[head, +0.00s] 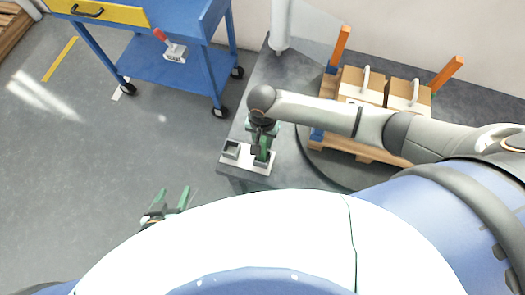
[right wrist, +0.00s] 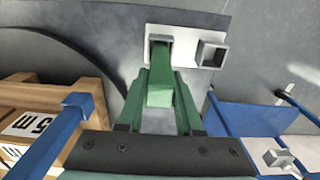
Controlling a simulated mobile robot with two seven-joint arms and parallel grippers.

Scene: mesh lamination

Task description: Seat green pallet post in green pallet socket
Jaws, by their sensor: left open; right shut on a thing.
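The green pallet post (head: 264,147) is held upright by my right gripper (head: 262,138), which is shut on it over the white plate (head: 249,168). In the right wrist view the post (right wrist: 160,92) sits between the green fingers (right wrist: 160,75). Its far end is at the left one of two square grey sockets (right wrist: 160,38) on the plate. I cannot tell how deep it is in the socket. The other socket (right wrist: 212,53) is empty; it also shows in the head view (head: 231,149). My left gripper (head: 174,196) is open and empty, away from the table at the lower left.
A wooden pallet (head: 366,152) with cardboard boxes (head: 362,85) and orange and blue posts stands on a round dark turntable to the right. A blue cart (head: 180,77) stands at the upper left, with a small red-handled item on it. The floor between is clear.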

